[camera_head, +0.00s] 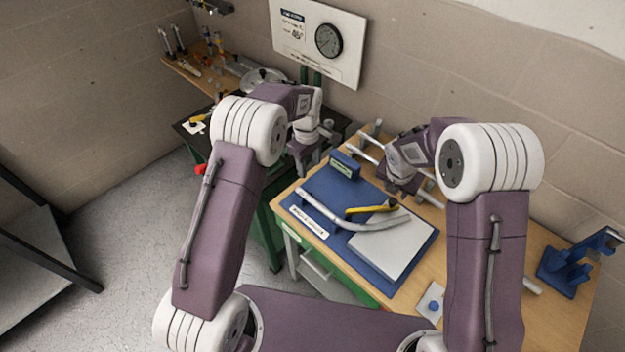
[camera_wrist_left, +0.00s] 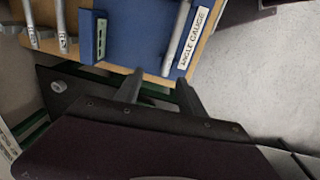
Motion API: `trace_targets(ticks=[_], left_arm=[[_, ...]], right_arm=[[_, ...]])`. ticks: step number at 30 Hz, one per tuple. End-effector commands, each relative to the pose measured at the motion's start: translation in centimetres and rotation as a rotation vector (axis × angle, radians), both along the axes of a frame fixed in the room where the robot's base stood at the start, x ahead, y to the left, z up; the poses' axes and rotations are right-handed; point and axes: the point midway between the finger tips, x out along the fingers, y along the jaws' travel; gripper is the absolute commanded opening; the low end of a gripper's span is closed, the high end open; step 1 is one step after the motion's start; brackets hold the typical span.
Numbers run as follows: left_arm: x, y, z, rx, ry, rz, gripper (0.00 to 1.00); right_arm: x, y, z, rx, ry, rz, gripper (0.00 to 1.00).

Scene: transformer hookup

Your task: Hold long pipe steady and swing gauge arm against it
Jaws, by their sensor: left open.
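A long grey bent pipe (camera_head: 345,218) lies across the blue angle gauge board (camera_head: 318,187). Its near end also shows in the left wrist view (camera_wrist_left: 177,38), beside the ANGLE GAUGE label (camera_wrist_left: 193,38). The yellow gauge arm (camera_head: 368,209) lies over the board just behind the pipe's middle; I cannot tell whether they touch. My left gripper (camera_head: 306,163) is open and empty, off the board's far left edge and apart from the pipe. Its two fingers (camera_wrist_left: 158,88) show apart. My right gripper (camera_head: 402,187) is behind the board near its back edge; its jaws are too unclear to judge.
A small blue display box (camera_head: 345,165) stands on the board's back corner. A light grey plate (camera_head: 393,246) covers its right part. Several pipes (camera_head: 371,132) lie at the table's back. A blue stand (camera_head: 572,264) is at the right. A dark bench (camera_head: 192,127) adjoins the table.

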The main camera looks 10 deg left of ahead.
Motion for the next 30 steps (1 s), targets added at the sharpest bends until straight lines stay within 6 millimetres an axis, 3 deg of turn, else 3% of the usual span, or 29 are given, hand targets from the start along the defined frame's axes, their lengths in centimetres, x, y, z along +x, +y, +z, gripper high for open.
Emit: trace_targets(ticks=[1,4,13,24,30], left_arm=[[0.1,-0.5,-1.9,0.003,0.023,-0.011,0.47],[-0.9,-0.9,-4.5,0.01,0.071,-0.023,0.47],[-1.6,-1.2,-6.3,0.014,0.095,-0.034,0.47],[-1.6,-1.2,-13.0,0.014,0.094,-0.034,0.47],[-1.6,-1.2,-14.5,0.014,0.092,-0.034,0.47]], right_arm=[[0.0,0.0,0.0,0.0,0.0,0.0,0.36],[0.0,0.0,0.0,0.0,0.0,0.0,0.36],[0.0,0.0,0.0,0.0,0.0,0.0,0.36],[0.0,0.0,0.0,0.0,0.0,0.0,0.36],[0.0,0.0,0.0,0.0,0.0,0.0,0.36]])
